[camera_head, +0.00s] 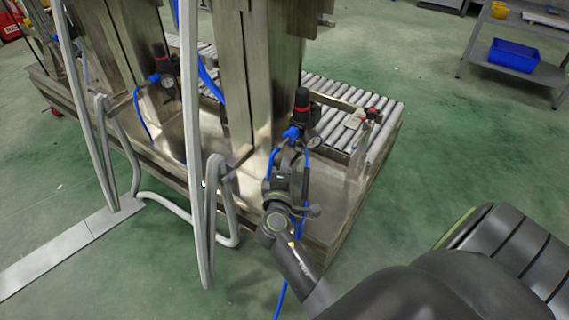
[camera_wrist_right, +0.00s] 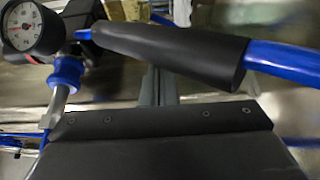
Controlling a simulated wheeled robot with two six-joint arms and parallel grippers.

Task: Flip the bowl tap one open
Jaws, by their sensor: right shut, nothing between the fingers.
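My right gripper (camera_head: 287,160) reaches up to the near air unit (camera_head: 302,100), which has a black body, red ring and round gauge (camera_head: 314,141). In the wrist view the shut fingers (camera_wrist_right: 158,88) are empty. They point to just below a black sleeve (camera_wrist_right: 175,48) with a blue tube (camera_wrist_right: 285,56) running right from it; whether they touch it I cannot tell. The gauge (camera_wrist_right: 32,27) is at upper left, above a blue collar (camera_wrist_right: 67,72) on a grey stem. I cannot make out for certain which part is bowl tap one. My left gripper is not in view.
A second air unit (camera_head: 162,75) hangs on the farther steel column. Grey looped tubes (camera_head: 209,200) stand left of my right arm. The roller conveyor (camera_head: 340,100) lies behind the near unit. A blue bin (camera_head: 513,55) sits on a shelf at upper right. Green floor is clear between.

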